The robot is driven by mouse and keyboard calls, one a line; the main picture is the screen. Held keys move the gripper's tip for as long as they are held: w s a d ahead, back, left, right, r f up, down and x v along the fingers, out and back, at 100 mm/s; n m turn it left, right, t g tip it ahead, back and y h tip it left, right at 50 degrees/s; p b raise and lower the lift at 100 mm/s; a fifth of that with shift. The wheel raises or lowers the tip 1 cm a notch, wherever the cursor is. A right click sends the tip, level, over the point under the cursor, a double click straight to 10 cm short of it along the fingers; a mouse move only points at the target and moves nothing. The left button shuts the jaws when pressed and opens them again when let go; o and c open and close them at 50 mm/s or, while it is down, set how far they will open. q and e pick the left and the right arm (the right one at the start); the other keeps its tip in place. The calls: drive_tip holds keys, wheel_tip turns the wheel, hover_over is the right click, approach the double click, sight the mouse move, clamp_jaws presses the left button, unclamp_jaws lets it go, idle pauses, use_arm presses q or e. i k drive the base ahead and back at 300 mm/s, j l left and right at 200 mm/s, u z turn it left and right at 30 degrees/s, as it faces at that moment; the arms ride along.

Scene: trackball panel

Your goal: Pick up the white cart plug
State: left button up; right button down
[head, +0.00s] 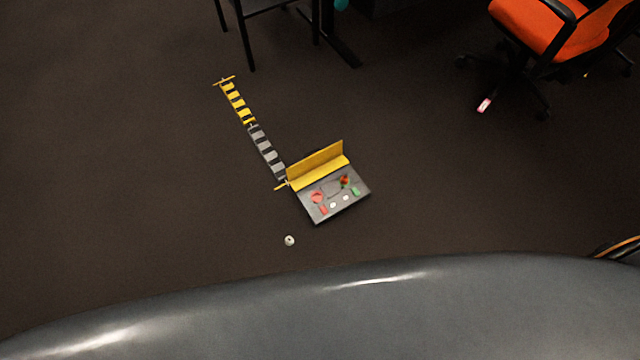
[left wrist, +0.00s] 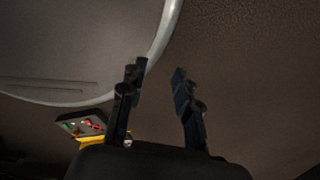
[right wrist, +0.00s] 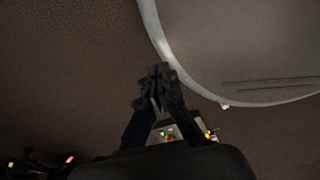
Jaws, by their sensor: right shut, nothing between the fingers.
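A small white piece (head: 289,240), which looks like the white cart plug, lies on the dark floor in the head view, just in front of the trackball panel (head: 322,217). A small pale spot by my base's edge in the right wrist view (right wrist: 225,106) may be the same piece. My left gripper (left wrist: 159,72) is open and empty. My right gripper (right wrist: 158,72) is shut and empty, with its fingertips together. Neither gripper shows in the head view. Both are apart from the white piece and from the panel.
The panel has a raised yellow back and red, green and white parts. A yellow and grey striped strip (head: 268,152) runs from it to the upper left. An orange chair (head: 540,25) stands upper right, a dark chair (head: 245,35) at the top. Floor to the left is clear.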

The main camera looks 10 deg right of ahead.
sight(289, 241)
drive_tip(key=k+z, duration=0.15)
drive_tip(key=z, duration=0.3)
drive_tip(key=k+l+z, duration=0.1)
drive_tip(key=z, duration=0.4)
drive_tip(key=k+l+z, duration=0.15)
drive_tip(key=z, duration=0.3)
drive_tip(key=j+z, duration=0.25)
drive_tip(key=z, duration=0.2)
drive_tip(key=j+z, duration=0.2)
drive_tip(key=z, duration=0.3)
drive_tip(key=k+j+z, duration=0.1)
drive_tip(key=z, duration=0.35)
drive_tip(key=k+j+z, duration=0.15)
drive_tip(key=z, duration=0.3)
drive_tip(key=k+j, duration=0.35)
drive_tip(key=j, duration=0.2)
drive_tip(key=k+j, duration=0.4)
drive_tip(key=j, duration=0.2)
drive_tip(key=k+j, duration=0.35)
drive_tip(key=j, duration=0.2)
drive_tip(key=k+j, duration=0.35)
drive_tip(key=j, duration=0.25)
drive_tip(key=k+j, duration=0.4)
drive_tip(key=j, duration=0.15)
drive_tip(key=k+j, duration=0.35)
drive_tip(key=j, duration=0.25)
drive_tip(key=k+j, duration=0.4)
drive_tip(key=j, duration=0.15)
drive_tip(key=k+j, duration=0.35)
drive_tip(key=j, duration=0.25)
